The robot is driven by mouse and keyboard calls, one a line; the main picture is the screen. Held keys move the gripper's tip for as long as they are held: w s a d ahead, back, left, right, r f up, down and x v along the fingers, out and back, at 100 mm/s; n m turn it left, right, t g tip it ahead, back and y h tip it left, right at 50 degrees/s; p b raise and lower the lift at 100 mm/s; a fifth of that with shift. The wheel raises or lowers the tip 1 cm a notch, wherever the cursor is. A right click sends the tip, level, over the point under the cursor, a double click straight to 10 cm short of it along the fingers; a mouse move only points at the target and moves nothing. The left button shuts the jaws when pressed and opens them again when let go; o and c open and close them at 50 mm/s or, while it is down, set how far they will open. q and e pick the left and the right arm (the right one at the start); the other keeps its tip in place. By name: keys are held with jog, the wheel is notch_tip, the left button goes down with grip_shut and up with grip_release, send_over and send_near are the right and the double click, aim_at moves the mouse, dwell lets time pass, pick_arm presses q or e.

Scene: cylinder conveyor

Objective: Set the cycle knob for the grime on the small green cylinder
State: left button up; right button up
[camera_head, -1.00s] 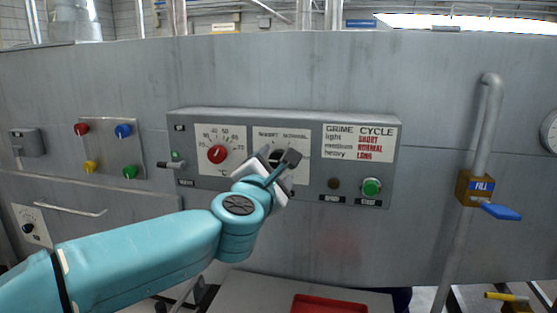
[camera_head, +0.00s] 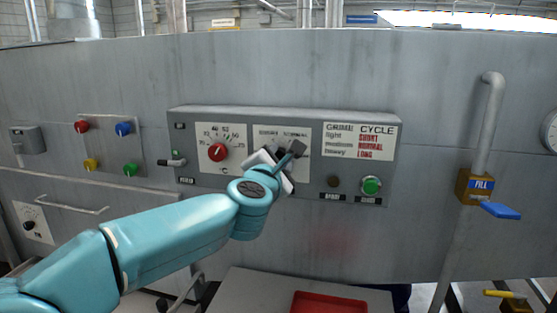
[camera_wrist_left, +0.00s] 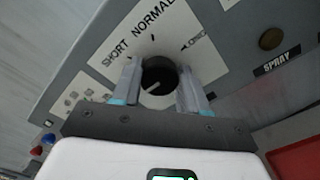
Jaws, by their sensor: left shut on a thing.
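The cycle knob (camera_wrist_left: 158,74) is a dark round knob on a white plate marked SHORT and NORMAL, with a third label partly cut off. In the left wrist view, my left gripper (camera_head: 281,160) has one finger on each side of the knob and is shut on it. A pale pointer line on the knob slants toward the lower left. In the head view my gripper hides the knob and part of its plate (camera_head: 263,133). The grime chart (camera_head: 360,142) reads light SHORT, medium NORMAL, heavy LONG. The small green cylinder is not in view. My right gripper is not in view.
On the panel, a red temperature knob (camera_head: 218,152) sits left of my gripper, and a green button (camera_head: 371,186) and a dark button (camera_head: 333,181) sit to the right. A FILL valve with a blue handle (camera_head: 501,211) is far right. A red tray (camera_head: 329,303) lies below.

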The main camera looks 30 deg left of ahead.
pick_arm(q)
jog(key=shift+m, duration=0.3)
jog(key=m+p, duration=0.5)
jog(key=m, duration=0.6)
jog(key=shift+f, duration=0.15)
dwell(0.5)
jog(key=o, duration=1.1)
jog(key=shift+c, duration=0.2)
jog(key=shift+s, duration=0.1)
